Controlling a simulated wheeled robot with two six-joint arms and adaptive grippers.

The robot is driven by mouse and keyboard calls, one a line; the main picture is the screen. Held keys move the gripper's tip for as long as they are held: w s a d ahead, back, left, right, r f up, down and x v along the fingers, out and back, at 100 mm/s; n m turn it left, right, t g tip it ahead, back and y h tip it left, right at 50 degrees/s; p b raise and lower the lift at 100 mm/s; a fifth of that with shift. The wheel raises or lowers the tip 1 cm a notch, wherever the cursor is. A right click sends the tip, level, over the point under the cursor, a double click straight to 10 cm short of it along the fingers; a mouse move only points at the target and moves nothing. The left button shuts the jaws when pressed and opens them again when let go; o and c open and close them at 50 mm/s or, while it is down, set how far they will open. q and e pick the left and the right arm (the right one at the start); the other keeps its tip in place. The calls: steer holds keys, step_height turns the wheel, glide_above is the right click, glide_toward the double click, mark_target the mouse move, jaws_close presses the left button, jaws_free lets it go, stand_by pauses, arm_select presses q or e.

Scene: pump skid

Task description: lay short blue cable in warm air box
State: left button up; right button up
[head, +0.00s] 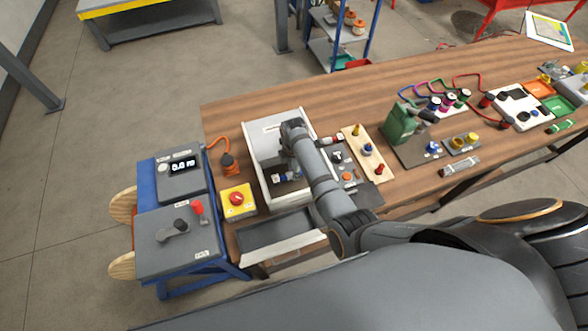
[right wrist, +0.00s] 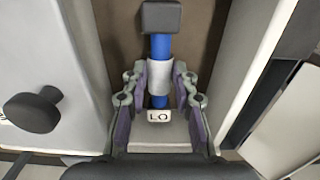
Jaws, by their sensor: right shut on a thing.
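The short blue cable (right wrist: 160,46) has a dark block-shaped end, a pale sleeve and an "LO" tag. My right gripper (right wrist: 160,84) is shut on it around the pale sleeve, and the cable runs lengthwise between the fingers. The open white box (head: 256,170), seemingly the warm air box, stands on the bench in the head view. My right arm reaches over it, and a bit of blue cable (head: 279,177) shows inside. In the right wrist view pale walls (right wrist: 262,50) flank the cable. Whether the cable touches the floor I cannot tell. My left gripper is out of view.
A yellow box with a red knob (head: 237,200) stands left of the white box. A grey tray (head: 275,234) lies in front. A black knob (right wrist: 33,109) juts out at left.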

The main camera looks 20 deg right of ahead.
steer(key=shift+f+b, duration=0.35)
steer(key=shift+f, duration=0.35)
steer(key=shift+f, duration=0.2)
steer(key=o, duration=1.1)
steer(key=shift+r, duration=0.1)
step_height(320, 180, up, 7)
steer(key=shift+r, duration=0.15)
steer(key=shift+s, duration=0.1)
